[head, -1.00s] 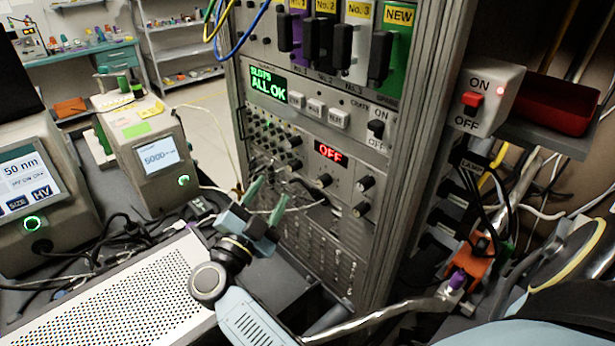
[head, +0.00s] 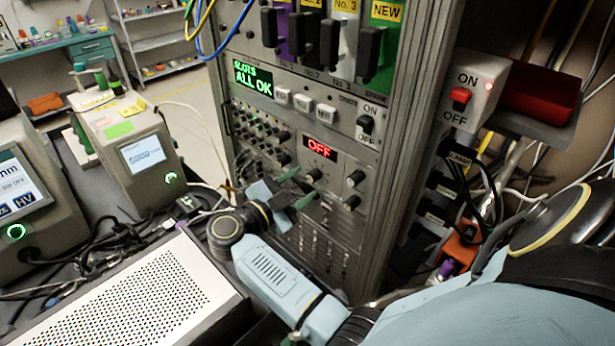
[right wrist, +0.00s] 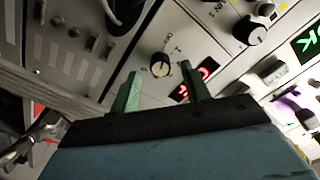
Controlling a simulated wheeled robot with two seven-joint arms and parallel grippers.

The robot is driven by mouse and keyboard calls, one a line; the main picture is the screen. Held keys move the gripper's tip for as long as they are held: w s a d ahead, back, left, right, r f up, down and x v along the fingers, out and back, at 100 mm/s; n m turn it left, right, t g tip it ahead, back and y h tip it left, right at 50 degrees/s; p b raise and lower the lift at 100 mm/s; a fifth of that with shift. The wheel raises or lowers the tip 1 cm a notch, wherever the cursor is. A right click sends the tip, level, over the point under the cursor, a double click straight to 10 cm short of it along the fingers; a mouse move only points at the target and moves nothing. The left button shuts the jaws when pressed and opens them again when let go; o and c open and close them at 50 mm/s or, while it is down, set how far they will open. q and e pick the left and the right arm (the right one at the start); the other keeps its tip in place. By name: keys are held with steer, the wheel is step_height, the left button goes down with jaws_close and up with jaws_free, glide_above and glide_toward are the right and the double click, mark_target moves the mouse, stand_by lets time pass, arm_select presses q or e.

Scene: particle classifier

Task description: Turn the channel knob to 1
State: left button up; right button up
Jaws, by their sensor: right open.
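My right gripper (head: 297,187) is open and empty in front of the rack's lower panel, fingers pointing at it. A small dark knob with a pale face (head: 313,175) sits below the red OFF display (head: 319,148), just beyond the fingertips. I see no contact. I cannot read a channel label or the knob's setting. My left gripper is not in view.
Two more dark knobs (head: 355,178) sit right of the OFF display. Small knobs and cables (head: 262,130) crowd the panel's left. A power switch (head: 365,125) is above. A perforated white case (head: 140,290) lies below left. A red ON/OFF switch box (head: 461,97) stands right.

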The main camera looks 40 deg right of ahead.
mark_target(314, 176)
steer(key=shift+w+d, duration=0.15)
steer(key=shift+d, duration=1.25)
steer(key=shift+c, duration=0.5)
steer(key=c, duration=0.9)
steer(key=m+b, duration=0.1)
steer(key=m, duration=0.1)
steer(key=m+b, duration=0.1)
steer(key=m, duration=0.1)
steer(key=shift+a+f+b, duration=0.1)
steer(key=shift+f+b, duration=0.1)
steer(key=shift+b, duration=0.1)
steer(key=shift+r+m+b, duration=0.15)
steer(key=shift+m+b, duration=1.5)
steer(key=shift+m, duration=0.85)
